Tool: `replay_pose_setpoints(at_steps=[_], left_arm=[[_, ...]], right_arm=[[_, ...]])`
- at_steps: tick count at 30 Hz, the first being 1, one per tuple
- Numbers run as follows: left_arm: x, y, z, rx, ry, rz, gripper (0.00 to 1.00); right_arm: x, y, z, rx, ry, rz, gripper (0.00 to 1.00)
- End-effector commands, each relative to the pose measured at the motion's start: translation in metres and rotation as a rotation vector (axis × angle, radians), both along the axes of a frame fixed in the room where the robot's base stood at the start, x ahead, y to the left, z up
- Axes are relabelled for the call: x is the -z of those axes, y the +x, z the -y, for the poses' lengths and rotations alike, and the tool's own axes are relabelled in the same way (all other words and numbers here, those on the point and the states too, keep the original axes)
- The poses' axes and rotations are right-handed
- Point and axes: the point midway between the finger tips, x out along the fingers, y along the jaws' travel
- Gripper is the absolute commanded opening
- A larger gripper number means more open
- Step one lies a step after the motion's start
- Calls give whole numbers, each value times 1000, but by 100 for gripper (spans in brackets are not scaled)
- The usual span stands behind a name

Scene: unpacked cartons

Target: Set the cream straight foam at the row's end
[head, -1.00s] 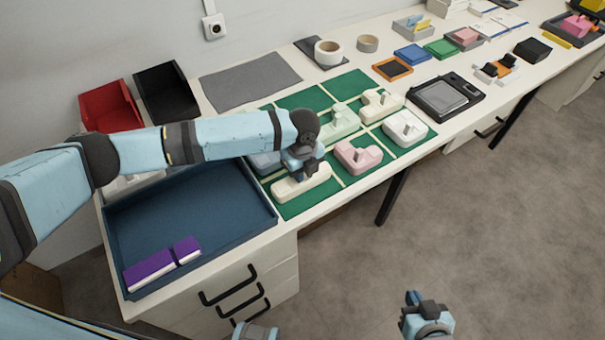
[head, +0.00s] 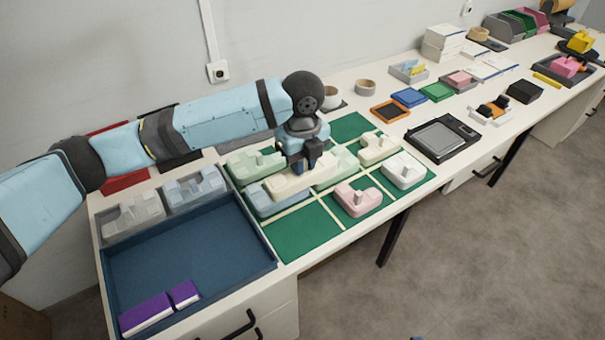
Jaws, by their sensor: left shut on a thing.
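My left gripper (head: 303,165) is shut on the cream straight foam (head: 284,186) and holds it over the green mat (head: 303,236), which pale lines divide into cells. A cream foam with a raised part (head: 378,149), a white foam (head: 404,172) and a pink foam (head: 358,198) are further right on the mat. The front left cell is bare. My right gripper is not visible.
A blue tray (head: 190,250) with purple-topped blocks (head: 147,314) lies left of the mat. Grey foams (head: 133,216) stand behind its open floor. A black device (head: 443,138) sits right of the mat. The mat's back right part is bare.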

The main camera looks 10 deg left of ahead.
Motion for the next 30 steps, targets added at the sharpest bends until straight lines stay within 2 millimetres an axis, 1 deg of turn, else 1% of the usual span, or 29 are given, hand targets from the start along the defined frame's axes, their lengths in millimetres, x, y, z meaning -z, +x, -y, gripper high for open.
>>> replay_pose_setpoints(at_steps=[4, 13, 17, 20, 23, 30], left_arm=[[-6, 0, 0, 0, 0, 0, 0], [-6, 0, 0, 0, 0, 0, 0], [-6, 0, -2, -37, 0, 0, 0], [-5, 2, -8, -131, 0, -1, 0], [-4, 4, -17, -285, 1, -2, 0], [-2, 9, -41, -742, 0, -2, 0]], right_arm=[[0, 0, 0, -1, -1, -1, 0], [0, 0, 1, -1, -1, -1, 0], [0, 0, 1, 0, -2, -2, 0], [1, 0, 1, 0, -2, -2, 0], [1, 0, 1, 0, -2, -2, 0], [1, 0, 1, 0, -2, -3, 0]])
